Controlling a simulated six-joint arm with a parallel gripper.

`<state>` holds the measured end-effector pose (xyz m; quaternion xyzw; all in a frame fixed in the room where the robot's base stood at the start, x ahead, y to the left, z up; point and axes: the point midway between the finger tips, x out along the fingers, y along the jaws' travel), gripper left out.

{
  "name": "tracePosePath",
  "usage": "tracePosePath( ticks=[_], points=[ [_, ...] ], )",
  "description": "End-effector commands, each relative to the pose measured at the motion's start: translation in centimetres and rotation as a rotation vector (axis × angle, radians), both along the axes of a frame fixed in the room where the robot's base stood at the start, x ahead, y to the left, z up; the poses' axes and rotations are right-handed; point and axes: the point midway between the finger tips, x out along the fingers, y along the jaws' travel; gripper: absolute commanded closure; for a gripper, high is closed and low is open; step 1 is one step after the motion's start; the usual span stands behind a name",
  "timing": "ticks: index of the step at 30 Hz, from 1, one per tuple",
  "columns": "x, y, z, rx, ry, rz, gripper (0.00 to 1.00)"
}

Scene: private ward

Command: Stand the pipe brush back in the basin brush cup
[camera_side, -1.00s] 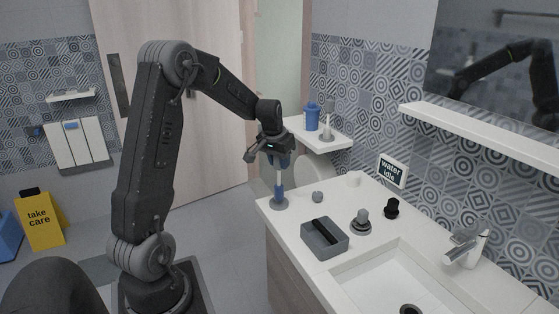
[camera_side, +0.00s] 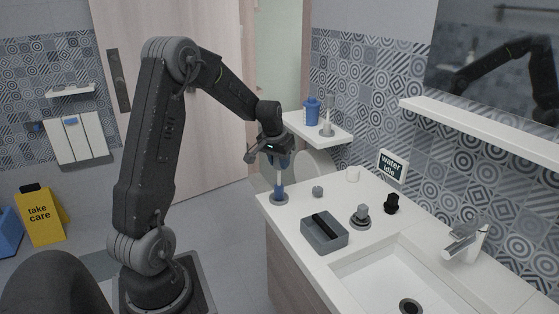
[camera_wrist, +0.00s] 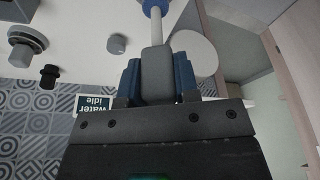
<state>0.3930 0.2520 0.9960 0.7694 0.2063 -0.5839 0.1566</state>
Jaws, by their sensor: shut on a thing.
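My gripper (camera_side: 279,157) is shut on the pipe brush, over the near left corner of the counter. In the wrist view, the blue fingertips of my gripper (camera_wrist: 158,82) close on both sides of the brush's grey handle (camera_wrist: 154,72). The pipe brush's pale shaft (camera_wrist: 151,38) runs away from the jaws to a blue part at the top edge. I cannot tell whether the blue part there is bristles or cup wall, or how deep the brush sits.
A shelf (camera_side: 316,135) holds a blue bottle (camera_side: 311,112).

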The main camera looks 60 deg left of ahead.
Motion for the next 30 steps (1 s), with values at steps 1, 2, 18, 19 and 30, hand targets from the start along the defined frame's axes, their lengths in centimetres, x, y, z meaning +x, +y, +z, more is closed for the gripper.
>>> tracePosePath(
  ticks=[1,2,18,19,30],
  points=[
    [0.0,0.0,0.0,0.000,0.000,0.000,1.00],
    [0.0,0.0,0.0,0.000,0.000,0.000,1.00],
    [0.0,0.0,-0.4,0.000,0.000,0.000,0.41],
    [0.0,0.0,-0.4,0.000,0.000,0.000,0.41],
    [-0.3,-0.2,1.4,0.003,-0.003,0.001,0.41]
  ],
)
